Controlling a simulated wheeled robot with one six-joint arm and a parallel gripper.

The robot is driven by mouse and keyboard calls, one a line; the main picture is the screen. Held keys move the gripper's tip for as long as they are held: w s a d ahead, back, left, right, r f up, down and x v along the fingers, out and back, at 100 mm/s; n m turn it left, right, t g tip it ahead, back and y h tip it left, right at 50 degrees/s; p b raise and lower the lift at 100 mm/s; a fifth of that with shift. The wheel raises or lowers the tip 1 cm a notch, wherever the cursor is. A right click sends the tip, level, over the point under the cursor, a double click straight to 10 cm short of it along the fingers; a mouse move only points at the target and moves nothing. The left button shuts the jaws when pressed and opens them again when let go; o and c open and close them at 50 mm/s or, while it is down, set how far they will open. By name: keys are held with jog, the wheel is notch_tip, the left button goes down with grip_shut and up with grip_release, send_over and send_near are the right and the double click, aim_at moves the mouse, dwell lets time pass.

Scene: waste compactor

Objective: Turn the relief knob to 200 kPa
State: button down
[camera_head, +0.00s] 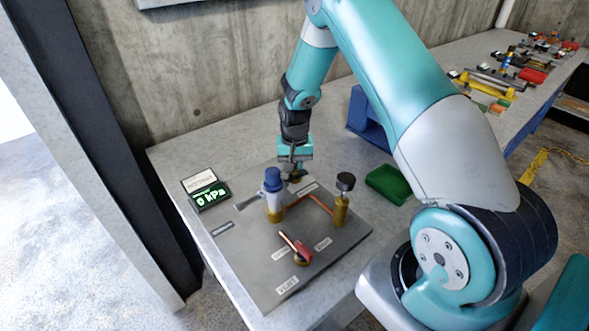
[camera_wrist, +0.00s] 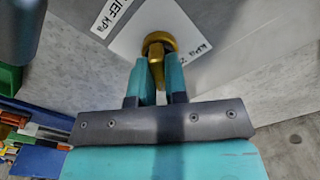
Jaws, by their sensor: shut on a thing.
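The relief knob (camera_wrist: 159,41) is a brass knob with a round top and a narrow pointer part, on a white dial plate (camera_wrist: 135,40). My gripper (camera_wrist: 160,88) is shut on its narrow part in the wrist view. In the head view my gripper (camera_head: 294,176) points down at the back of the grey panel (camera_head: 330,240), behind the blue-capped cylinder, and hides most of the knob. A label beside the knob in the wrist view (camera_wrist: 112,14) ends in "IEF kPa". The dial's numbers are too hidden to read a setting.
A display (camera_head: 209,195) reads 0 kPa.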

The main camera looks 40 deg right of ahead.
jog(key=shift+m, duration=0.9)
jog(key=c, duration=1.1)
grip_release()
jog(key=shift+b, duration=0.3)
jog(key=shift+c, duration=0.2)
jog(key=shift+r, duration=0.15)
notch_tip(320, 180, up, 17)
jog(key=b, duration=0.3)
jog(key=shift+r, duration=0.1)
